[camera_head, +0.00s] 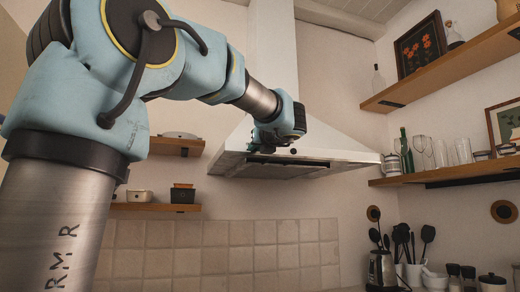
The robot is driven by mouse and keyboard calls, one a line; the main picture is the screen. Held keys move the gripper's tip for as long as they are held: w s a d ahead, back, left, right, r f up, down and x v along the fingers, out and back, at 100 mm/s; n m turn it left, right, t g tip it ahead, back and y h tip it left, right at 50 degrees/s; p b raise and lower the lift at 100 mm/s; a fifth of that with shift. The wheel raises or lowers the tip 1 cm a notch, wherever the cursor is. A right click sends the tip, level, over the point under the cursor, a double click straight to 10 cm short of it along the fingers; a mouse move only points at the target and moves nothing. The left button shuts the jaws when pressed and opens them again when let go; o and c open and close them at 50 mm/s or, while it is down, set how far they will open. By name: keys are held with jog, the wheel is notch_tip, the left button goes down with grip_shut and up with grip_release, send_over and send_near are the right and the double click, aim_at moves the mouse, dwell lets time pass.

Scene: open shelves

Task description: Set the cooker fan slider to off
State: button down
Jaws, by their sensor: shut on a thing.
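The cooker hood (337,146) is a white, sloped canopy with a tall chimney, fixed to the wall in the middle of the view. My arm reaches across from the upper left to the hood's front lower edge. My gripper (263,141) is at that edge, left of its middle, shut on the fan slider. The slider itself is hidden by the fingers, so its position cannot be told.
Wooden shelves hold glassware (440,153) and a framed flower picture (420,46) at right. Small shelves with boxes (182,194) stand behind my arm at left. The space below the hood is clear.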

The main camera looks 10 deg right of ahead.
jog(key=shift+a, duration=0.75)
jog(key=c, duration=0.8)
grip_release()
jog(key=shift+s+a, duration=0.1)
jog(key=shift+c, duration=0.2)
jog(key=s+d+b, duration=0.1)
jog(key=s+b, duration=0.2)
jog(key=s, duration=0.7)
jog(key=shift+s+d, duration=0.25)
jog(key=shift+s, duration=0.1)
